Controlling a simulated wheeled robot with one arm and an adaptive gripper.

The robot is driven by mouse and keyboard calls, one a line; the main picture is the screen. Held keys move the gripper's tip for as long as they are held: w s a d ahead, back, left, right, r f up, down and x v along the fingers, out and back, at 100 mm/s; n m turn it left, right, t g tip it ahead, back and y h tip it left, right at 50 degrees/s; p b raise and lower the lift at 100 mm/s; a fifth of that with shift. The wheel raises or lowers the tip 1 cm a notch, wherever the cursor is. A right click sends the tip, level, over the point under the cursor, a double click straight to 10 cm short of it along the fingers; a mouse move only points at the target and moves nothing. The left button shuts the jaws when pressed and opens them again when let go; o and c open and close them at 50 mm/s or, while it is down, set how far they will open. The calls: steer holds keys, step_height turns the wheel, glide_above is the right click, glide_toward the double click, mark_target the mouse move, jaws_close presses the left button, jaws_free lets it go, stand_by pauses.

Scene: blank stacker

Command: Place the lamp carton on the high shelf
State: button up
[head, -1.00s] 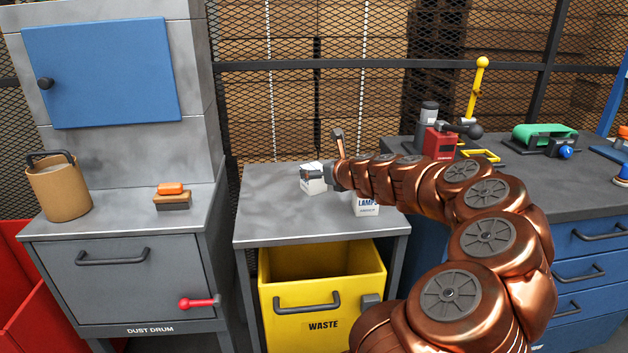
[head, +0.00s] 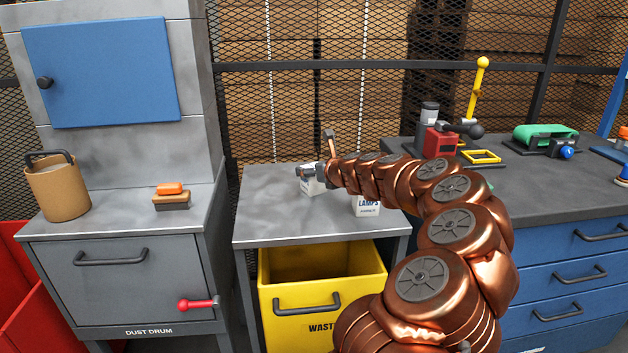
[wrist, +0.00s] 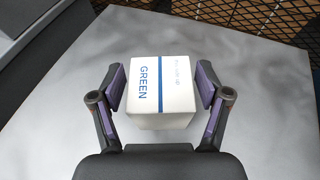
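The lamp carton (head: 366,206), a white box marked LAMPS, stands on the grey table (head: 270,225), partly hidden behind my arm. A second white carton (head: 312,186) stands farther back to its left. In the wrist view this carton (wrist: 163,95) shows a blue stripe and the word GREEN. My gripper (head: 309,172) is at this second carton, not at the one marked LAMPS. In the wrist view my gripper (wrist: 162,88) is open, with one finger on each side of the GREEN carton and small gaps to both. No high shelf can be clearly made out.
A yellow waste bin (head: 275,303) is under the table. To the left, a dust drum cabinet (head: 120,255) carries a brown bucket (head: 58,190) and a brush (head: 171,197). A blue-drawer bench (head: 560,220) with tools stands at the right. Mesh fencing is behind.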

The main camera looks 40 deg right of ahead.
steer(key=c, duration=0.9)
steer(key=shift+r+p, duration=0.7)
steer(key=shift+r, duration=1.2)
steer(key=shift+s+a, duration=0.2)
steer(key=shift+s, duration=0.15)
steer(key=s+a, duration=0.3)
steer(key=s, duration=0.1)
steer(key=s+a, duration=0.3)
steer(key=s, duration=0.1)
steer(key=s+a+r, duration=0.1)
steer(key=s+a, duration=0.2)
steer(key=s, duration=0.1)
steer(key=shift+a+r+p, duration=0.1)
steer(key=shift+a+p, duration=0.1)
steer(key=shift+p, duration=0.15)
